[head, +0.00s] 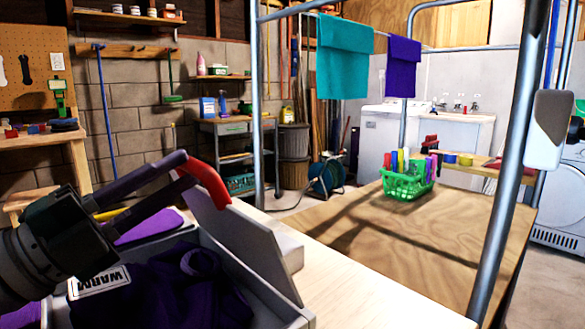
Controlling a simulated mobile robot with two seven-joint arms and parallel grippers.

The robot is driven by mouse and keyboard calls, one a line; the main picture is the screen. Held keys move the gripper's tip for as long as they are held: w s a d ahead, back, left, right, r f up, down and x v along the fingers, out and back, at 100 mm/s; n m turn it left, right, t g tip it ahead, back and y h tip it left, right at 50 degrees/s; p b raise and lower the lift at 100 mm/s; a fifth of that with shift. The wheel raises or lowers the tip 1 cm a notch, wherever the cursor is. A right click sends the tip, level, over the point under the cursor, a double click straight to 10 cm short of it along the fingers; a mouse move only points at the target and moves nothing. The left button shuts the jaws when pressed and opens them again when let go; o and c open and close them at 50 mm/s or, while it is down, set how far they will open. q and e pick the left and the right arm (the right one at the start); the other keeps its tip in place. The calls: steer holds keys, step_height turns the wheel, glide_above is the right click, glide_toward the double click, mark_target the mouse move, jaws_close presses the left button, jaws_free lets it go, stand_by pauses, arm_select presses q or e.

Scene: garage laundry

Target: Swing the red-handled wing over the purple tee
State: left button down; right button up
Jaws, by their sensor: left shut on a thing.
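My left gripper (190,172) comes in from the left, with its fingers shut on the curved red handle (212,184) at the top of a grey wing (245,240). The wing stands tilted up along the right side of a grey tray-like frame (285,312). The purple tee (175,295) lies bunched in the frame, left of the wing, with its upper part showing a rolled collar-like fold. A white label (98,282) reading WARM is at the left of the tee. My forearm hides part of the left side. My right gripper is not in view.
A pale worktop (350,295) lies right of the frame. Beyond is a wooden table with a green basket (408,185) of colourful items. A metal rack post (510,170) stands at right. Teal (343,55) and purple (402,65) cloths hang on a rail above.

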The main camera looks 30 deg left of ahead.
arm_select(q)
steer(key=shift+f, duration=0.65)
steer(key=c, duration=1)
jaws_free()
steer(key=shift+y, duration=0.3)
steer(key=shift+c, duration=0.2)
steer(key=s+a+p, duration=0.3)
steer(key=s+a, duration=0.2)
steer(key=s, duration=0.7)
steer(key=shift+r, duration=0.15)
